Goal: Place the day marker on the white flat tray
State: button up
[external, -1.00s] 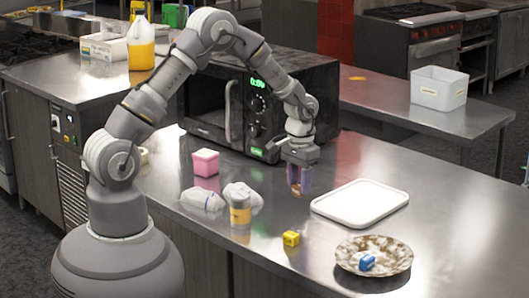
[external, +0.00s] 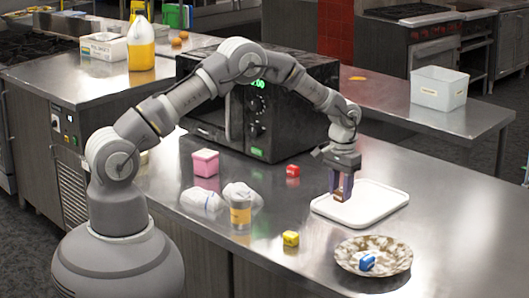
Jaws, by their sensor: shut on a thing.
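My gripper (external: 341,197) points down over the left part of the white flat tray (external: 380,202). It is shut on a small brownish block, the day marker (external: 340,193), which is partly hidden between the fingers. Whether the block touches the tray cannot be told from this view. The tray lies flat on the steel counter, and nothing else is on it.
A microwave (external: 262,105) is behind.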

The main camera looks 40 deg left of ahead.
jog(key=shift+w+d, duration=0.2)
jog(key=shift+w, duration=0.35)
notch_tip(320, 180, down, 4)
jog(key=shift+r+b, duration=0.15)
jog(key=shift+b, duration=0.5)
jog(key=shift+s+r, duration=0.1)
jog(key=o, duration=0.6)
jog(key=shift+f, duration=0.2)
jog(key=o, duration=0.4)
jog(key=shift+r, duration=0.15)
